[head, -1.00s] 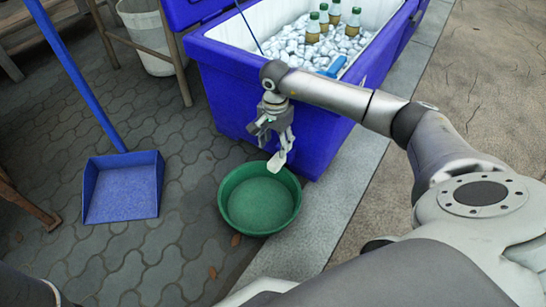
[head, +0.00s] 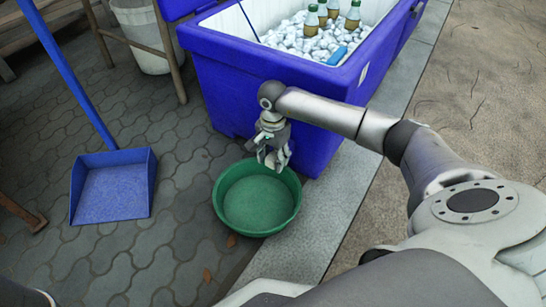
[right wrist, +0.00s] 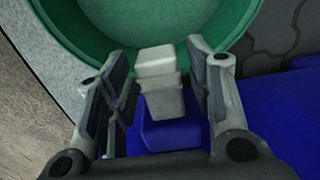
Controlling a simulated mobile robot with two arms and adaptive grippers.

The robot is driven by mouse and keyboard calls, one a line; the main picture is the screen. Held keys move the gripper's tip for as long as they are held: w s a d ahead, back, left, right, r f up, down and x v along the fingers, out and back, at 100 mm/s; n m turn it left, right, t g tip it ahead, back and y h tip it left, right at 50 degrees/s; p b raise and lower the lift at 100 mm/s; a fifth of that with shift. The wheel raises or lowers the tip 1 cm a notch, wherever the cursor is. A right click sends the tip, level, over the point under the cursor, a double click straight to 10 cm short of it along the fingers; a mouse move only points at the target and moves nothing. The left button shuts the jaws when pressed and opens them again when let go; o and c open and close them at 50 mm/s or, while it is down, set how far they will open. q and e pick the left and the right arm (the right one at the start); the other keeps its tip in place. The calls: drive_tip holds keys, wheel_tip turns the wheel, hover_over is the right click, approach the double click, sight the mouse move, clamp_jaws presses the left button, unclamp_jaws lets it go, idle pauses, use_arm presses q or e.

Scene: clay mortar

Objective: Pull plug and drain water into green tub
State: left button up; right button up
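The blue cooler (head: 235,85) stands at the top centre in the head view, holding ice and bottles. The green tub (head: 257,203) sits on the paving below its near corner, and its rim shows in the right wrist view (right wrist: 85,50). A pale, blocky plug (right wrist: 160,80) sticks out from the cooler's blue wall over the tub's edge. My right gripper (head: 273,160) points down at the cooler's corner. In the right wrist view its fingers (right wrist: 160,95) are apart, one on each side of the plug, with a gap visible at the left. My left gripper is out of view.
A blue dustpan (head: 112,187) with a long handle lies on the paving at the left. A white bucket (head: 140,35) stands behind a wooden stool leg (head: 170,50). A pale kerb strip (head: 310,225) runs along the tub's right side. Paving between dustpan and tub is clear.

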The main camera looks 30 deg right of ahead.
clamp_jaws()
drive_tip(key=a+p, duration=0.1)
drive_tip(key=s+a+p, duration=0.1)
drive_tip(key=a, duration=0.1)
drive_tip(key=shift+s, duration=0.15)
drive_tip(key=shift+o, duration=1.1)
unclamp_jaws()
drive_tip(key=shift+d, duration=0.1)
wheel_tip(320, 180, up, 12)
